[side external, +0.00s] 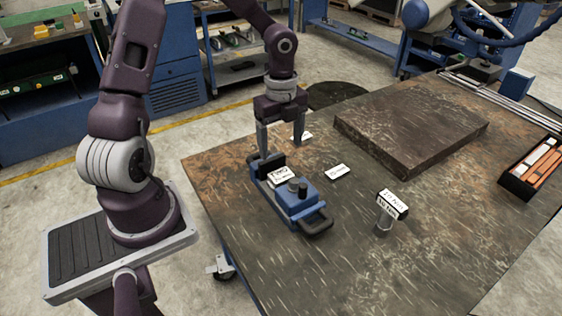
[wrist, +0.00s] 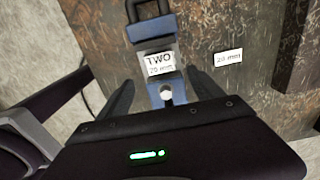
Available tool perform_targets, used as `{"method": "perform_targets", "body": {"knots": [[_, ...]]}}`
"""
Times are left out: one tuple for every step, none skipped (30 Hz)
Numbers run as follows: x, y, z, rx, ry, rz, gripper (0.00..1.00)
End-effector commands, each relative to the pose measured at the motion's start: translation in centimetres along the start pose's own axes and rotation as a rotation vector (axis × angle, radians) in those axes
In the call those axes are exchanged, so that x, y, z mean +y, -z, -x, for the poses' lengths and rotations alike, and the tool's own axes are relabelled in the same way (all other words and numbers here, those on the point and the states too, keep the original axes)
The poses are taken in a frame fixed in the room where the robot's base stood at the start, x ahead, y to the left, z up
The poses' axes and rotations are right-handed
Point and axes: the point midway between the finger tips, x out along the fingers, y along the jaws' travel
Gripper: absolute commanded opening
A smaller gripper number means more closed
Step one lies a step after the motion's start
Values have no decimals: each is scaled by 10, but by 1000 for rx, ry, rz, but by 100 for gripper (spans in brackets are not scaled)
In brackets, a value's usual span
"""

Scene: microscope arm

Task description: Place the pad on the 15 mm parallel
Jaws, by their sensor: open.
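A blue fixture (side external: 294,197) with black end handles and a dark knob lies on the table. It also shows in the wrist view (wrist: 155,25). A white label (wrist: 160,63) on it reads "TWO" with a smaller mm figure. My gripper (side external: 281,147) is open over the fixture's far end. In the wrist view the fingers (wrist: 162,88) stand either side of the blue body, with nothing visibly clamped. A white-faced block (side external: 392,204) with dark lettering stands on a shiny post to the right. I cannot tell which thing is the pad or the 15 mm parallel.
A white card (side external: 338,172) lies right of the fixture; another (side external: 301,136) lies behind my gripper. One reads as 20 mm in the wrist view (wrist: 228,57). A thick dark slab (side external: 410,120) fills the back; a black tray (side external: 535,165) sits right. The front table is clear.

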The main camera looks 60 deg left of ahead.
Motion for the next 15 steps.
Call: {"method": "perform_targets", "body": {"knots": [[0,-1,9,-1,3,2,76],[0,-1,14,-2,2,1,76],[0,0,19,-1,2,2,76],[0,-1,22,-1,1,1,76],[0,0,25,-2,0,3,76],[2,1,30,-10,0,12,76],[4,3,34,-22,0,30,76],[7,5,40,-42,2,56,76],[14,10,51,-77,10,116,76],[20,14,62,-108,21,177,76],[29,19,73,-139,40,251,76],[41,27,90,-173,78,368,76],[51,34,103,-189,114,461,76],[62,40,115,-195,155,560,76],[78,50,131,-185,214,695,76]]}}
